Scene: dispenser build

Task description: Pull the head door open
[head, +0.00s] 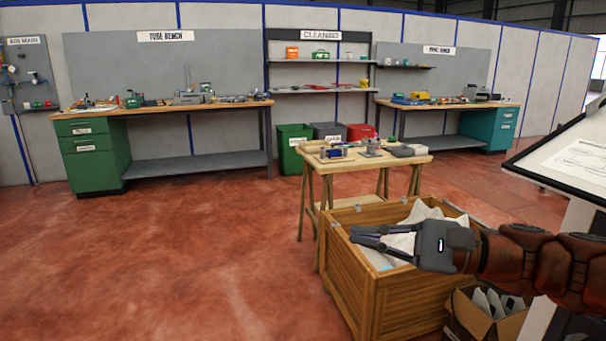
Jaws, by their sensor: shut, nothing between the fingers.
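I cannot make out a head door in this view. My gripper (353,235) is at the lower right, at the end of my arm reaching in from the right edge. It points left, and its dark fingers are shut with nothing between them. In the picture it overlaps the open wooden crate (347,290), which holds crumpled white paper (432,212). I cannot tell how high above the crate it is. My gripper and arm hide part of the crate.
A small wooden table (421,160) with parts stands behind the crate. A cardboard box (480,318) sits beside the crate. A tilted board with a printed sheet (578,157) is at the right edge. The tube bench (195,108) stands along the back wall. The red floor at left is clear.

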